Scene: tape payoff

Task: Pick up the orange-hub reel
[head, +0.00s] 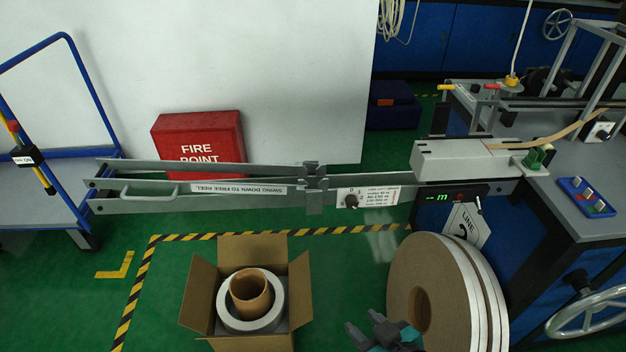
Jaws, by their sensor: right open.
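A white reel (226,313) with an orange-brown, tube-like hub (250,283) lies flat in an open cardboard box (292,262) on the green floor. The hub stands up from the reel's middle. No other reel clearly shows an orange hub. My right gripper (363,322) is at the bottom edge, right of the box and in front of the large reels. Its two dark fingers are apart with nothing between them, and it is clear of the boxed reel. My left gripper is not in view.
Large brown reels with white edges (408,270) stand upright on the right, close to my right gripper. A grey swing-down arm (230,203) spans behind the box. A machine bench (590,220) with a handwheel is at right; a red fire point box (200,135) is behind.

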